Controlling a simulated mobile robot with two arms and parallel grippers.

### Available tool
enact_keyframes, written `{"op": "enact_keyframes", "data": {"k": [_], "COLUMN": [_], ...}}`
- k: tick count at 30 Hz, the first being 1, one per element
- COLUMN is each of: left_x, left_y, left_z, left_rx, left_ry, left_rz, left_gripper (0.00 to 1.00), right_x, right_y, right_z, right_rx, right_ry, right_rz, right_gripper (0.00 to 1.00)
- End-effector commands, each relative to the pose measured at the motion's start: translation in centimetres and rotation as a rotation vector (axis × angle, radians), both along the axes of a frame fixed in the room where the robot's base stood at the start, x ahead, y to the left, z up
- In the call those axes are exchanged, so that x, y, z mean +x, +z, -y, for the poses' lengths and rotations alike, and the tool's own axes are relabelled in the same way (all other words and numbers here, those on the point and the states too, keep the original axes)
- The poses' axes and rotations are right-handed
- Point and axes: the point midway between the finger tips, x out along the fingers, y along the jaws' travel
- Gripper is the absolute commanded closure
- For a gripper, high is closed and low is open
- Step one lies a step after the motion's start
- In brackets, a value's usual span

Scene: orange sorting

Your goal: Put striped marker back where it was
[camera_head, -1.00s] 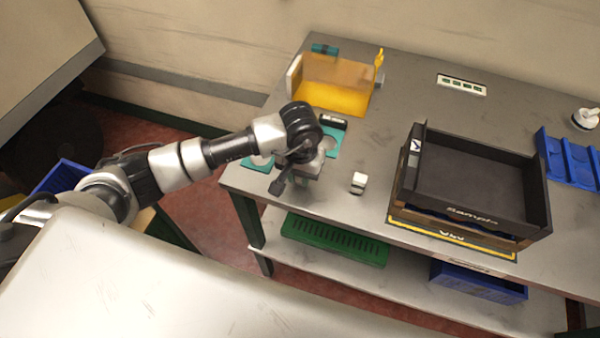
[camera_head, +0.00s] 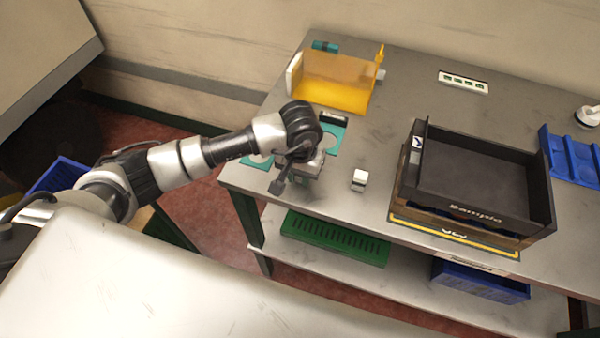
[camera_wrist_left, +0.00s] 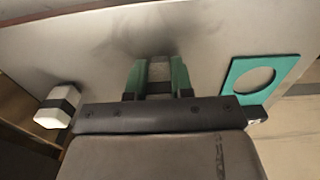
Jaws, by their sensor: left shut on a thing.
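My left gripper (camera_head: 308,168) is low over the near left corner of the table, its fingertips mostly hidden by my wrist in the head view. In the left wrist view its green fingers (camera_wrist_left: 158,78) are shut on a small pale grey block with a dark band, apparently the striped marker (camera_wrist_left: 159,72). A similar white marker with a dark band (camera_wrist_left: 58,105) stands apart to the left there; it also shows on the table in the head view (camera_head: 359,179). A teal plate with a round hole (camera_wrist_left: 260,82) lies to the right, beside the gripper. Whether the held marker touches the table cannot be told.
Another teal plate (camera_head: 338,138) and a dark-topped block (camera_head: 333,117) are behind my gripper. A yellow bin (camera_head: 335,95) stands farther back.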

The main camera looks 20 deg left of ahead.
Motion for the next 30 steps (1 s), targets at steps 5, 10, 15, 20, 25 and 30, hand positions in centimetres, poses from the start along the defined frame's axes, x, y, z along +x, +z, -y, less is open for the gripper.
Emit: {"op": "enact_keyframes", "data": {"k": [5,10,15,20,25,30], "left_x": [0.02,0.01,0.01,0.0,0.0,0.0], "left_y": [-0.16,-0.16,-0.16,-0.17,-0.17,-0.17], "left_z": [0.0,0.0,0.0,0.01,0.01,0.01], "left_rx": [0.0,0.0,0.0,0.0,0.0,0.0], "left_ry": [0.0,0.0,0.0,0.0,0.0,0.0], "left_rz": [0.001,0.0,0.0,0.0,0.0,0.0], "left_gripper": [1.0,0.71,0.48,0.48,0.27,0.27], "right_x": [0.0,0.0,0.01,0.01,0.02,0.02], "right_y": [-0.22,-0.2,-0.2,-0.2,-0.2,-0.2], "right_z": [-0.09,-0.25,-0.38,-0.38,-0.38,-0.37], "right_rx": [0.001,0.003,0.005,0.005,0.005,0.005], "right_ry": [0.0,0.0,0.0,0.0,0.0,0.0], "right_rz": [0.0,0.0,0.0,0.0,0.0,0.0], "right_gripper": [0.45,0.45,0.45,0.45,0.45,0.45]}}
